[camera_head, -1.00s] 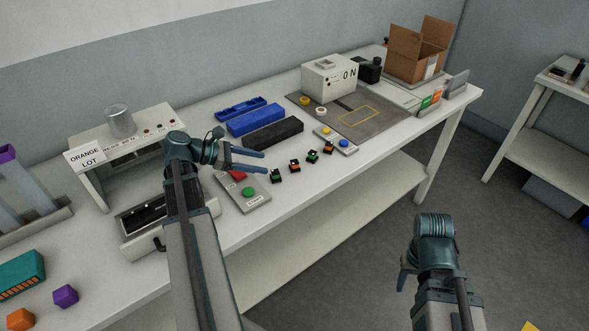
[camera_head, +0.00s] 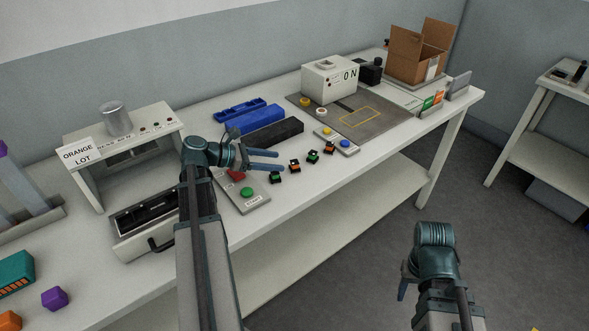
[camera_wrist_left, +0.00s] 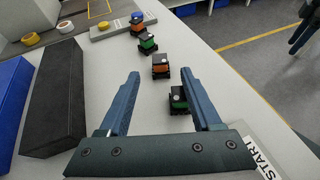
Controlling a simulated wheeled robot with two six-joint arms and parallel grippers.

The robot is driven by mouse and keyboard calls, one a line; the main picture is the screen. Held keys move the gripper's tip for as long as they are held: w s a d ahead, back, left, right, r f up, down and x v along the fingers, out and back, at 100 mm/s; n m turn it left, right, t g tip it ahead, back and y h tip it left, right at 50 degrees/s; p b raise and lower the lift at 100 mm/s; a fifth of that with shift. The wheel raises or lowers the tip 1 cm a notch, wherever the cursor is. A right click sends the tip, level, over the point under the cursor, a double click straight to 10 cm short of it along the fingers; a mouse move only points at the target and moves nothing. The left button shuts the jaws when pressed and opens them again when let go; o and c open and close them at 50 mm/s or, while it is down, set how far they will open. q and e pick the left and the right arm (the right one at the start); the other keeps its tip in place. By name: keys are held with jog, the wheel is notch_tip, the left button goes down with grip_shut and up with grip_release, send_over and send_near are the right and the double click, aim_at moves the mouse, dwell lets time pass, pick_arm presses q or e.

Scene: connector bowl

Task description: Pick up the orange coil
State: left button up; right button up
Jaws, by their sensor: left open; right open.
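Another orange-topped one (camera_head: 329,148) is at the far end. The nearest green one (camera_head: 277,177) lies by the right-hand finger in the left wrist view (camera_wrist_left: 178,99). My left gripper (camera_head: 268,161) is open and empty above the table, just short of the row. My right gripper (camera_head: 403,288) is open, away from the table at lower right.
A black bar (camera_head: 270,138) and blue trays (camera_head: 248,118) lie behind the row. A panel with red and green buttons (camera_head: 246,204) is below my left gripper. A small button plate (camera_head: 336,142) and a grey mat (camera_head: 385,118) lie beyond the row.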

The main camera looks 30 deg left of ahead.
aim_at(291, 163)
pick_arm(q)
jog(key=shift+d, duration=0.1)
jog(key=b+x, duration=0.2)
jog(key=x, duration=0.3)
jog(key=shift+w+d+f, duration=0.1)
jog(key=shift+w+f, duration=0.05)
jog(key=shift+w, duration=0.05)
grip_shut()
